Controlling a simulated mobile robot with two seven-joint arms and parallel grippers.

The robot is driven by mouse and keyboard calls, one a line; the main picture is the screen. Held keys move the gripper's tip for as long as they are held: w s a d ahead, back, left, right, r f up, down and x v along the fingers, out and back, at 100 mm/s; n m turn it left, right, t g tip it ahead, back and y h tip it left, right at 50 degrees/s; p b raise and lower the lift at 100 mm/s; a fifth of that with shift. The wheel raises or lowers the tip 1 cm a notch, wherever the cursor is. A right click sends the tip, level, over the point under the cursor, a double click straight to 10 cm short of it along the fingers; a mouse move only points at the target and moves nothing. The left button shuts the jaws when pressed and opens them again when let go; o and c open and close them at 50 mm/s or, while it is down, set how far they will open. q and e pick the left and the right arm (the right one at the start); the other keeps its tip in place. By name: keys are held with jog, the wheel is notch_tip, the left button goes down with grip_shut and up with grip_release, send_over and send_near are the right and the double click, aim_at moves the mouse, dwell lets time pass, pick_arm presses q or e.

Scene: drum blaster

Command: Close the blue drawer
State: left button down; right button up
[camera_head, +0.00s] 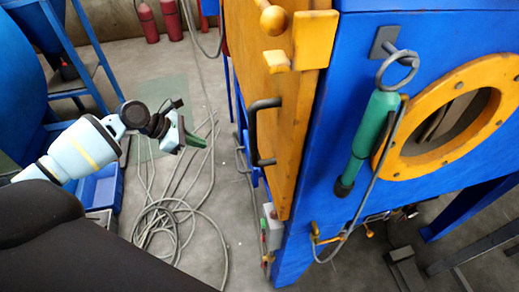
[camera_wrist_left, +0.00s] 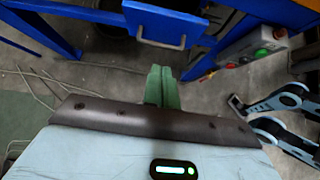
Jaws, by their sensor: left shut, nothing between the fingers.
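In the left wrist view a blue drawer front (camera_wrist_left: 165,24) with a grey bar handle shows at the top, under the blue machine frame. In the head view a small blue part, seemingly the drawer (camera_head: 249,165), juts out low on the machine's left side; the orange door and its dark handle hide much of it. How far it is open I cannot tell. My left gripper (camera_head: 197,141) is left of it, apart from it. In the wrist view its green fingers (camera_wrist_left: 161,88) are together and empty, pointing toward the drawer front.
The orange door (camera_head: 265,100) with a dark handle is on the machine's left side. A control box with green and red buttons (camera_wrist_left: 252,48) is right of the drawer. Coiled cables (camera_head: 175,215) lie on the floor. A blue crate (camera_head: 103,187) stands below my left arm.

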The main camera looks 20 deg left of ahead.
pick_arm(q)
jog(key=shift+d+r+g, duration=0.15)
jog(key=shift+r+g, duration=0.15)
jog(key=shift+r, duration=0.15)
jog(key=shift+f, duration=0.1)
jog(key=b, duration=0.2)
send_over(239, 149)
jog(key=s+d, duration=0.2)
jog(key=s, duration=0.3)
jog(key=f, duration=0.7)
jog(key=shift+w+d, duration=0.2)
jog(key=shift+w, duration=0.05)
jog(key=shift+r, duration=0.1)
